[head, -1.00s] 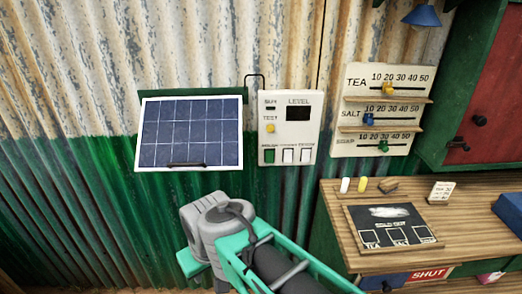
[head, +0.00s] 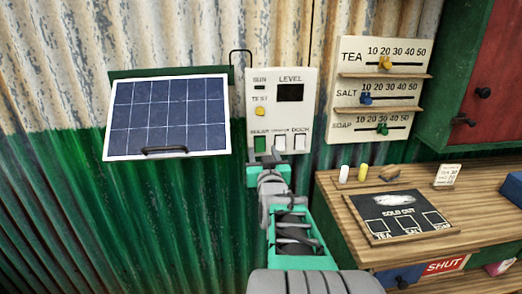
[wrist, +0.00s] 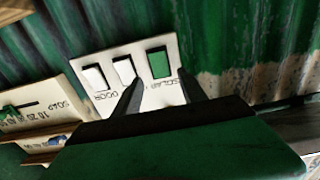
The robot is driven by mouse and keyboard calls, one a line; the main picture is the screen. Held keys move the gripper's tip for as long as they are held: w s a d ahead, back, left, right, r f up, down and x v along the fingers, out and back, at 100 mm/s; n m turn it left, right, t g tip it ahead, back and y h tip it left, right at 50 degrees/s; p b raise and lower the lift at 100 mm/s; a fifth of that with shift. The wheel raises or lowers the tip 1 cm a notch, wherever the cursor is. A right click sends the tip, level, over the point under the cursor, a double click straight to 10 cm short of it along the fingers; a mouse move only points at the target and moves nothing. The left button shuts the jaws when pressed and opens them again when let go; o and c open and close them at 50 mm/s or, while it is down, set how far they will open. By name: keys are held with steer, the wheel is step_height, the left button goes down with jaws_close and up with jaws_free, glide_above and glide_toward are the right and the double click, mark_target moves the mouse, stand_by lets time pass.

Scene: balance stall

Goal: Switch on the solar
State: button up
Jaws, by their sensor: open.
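The control box (head: 282,90) hangs on the corrugated wall, with a row of rocker switches along its bottom. The green switch (head: 260,144), labelled SOLAR, is leftmost; two white switches (head: 279,143) (head: 299,142) stand beside it. In the wrist view, turned over, the green switch (wrist: 158,64) is at the right of the row. My gripper (wrist: 160,77) is open and empty, its fingertips on either side of the green switch in the picture; I cannot tell whether they touch the box. In the head view my gripper (head: 275,162) is just below the switches, its fingers hard to make out.
A tilted solar panel (head: 168,117) with a dark handle is left of the box. A slider board (head: 379,90) for tea, salt and soap is to the right. Below it a wooden counter (head: 340,205) holds a slate, chalks and a small card.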

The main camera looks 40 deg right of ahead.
mark_target(260, 143)
steer(key=x, duration=0.4)
steer(key=shift+w+d, duration=0.1)
steer(key=shift+w, duration=0.05)
steer(key=shift+c, duration=0.6)
jaws_close()
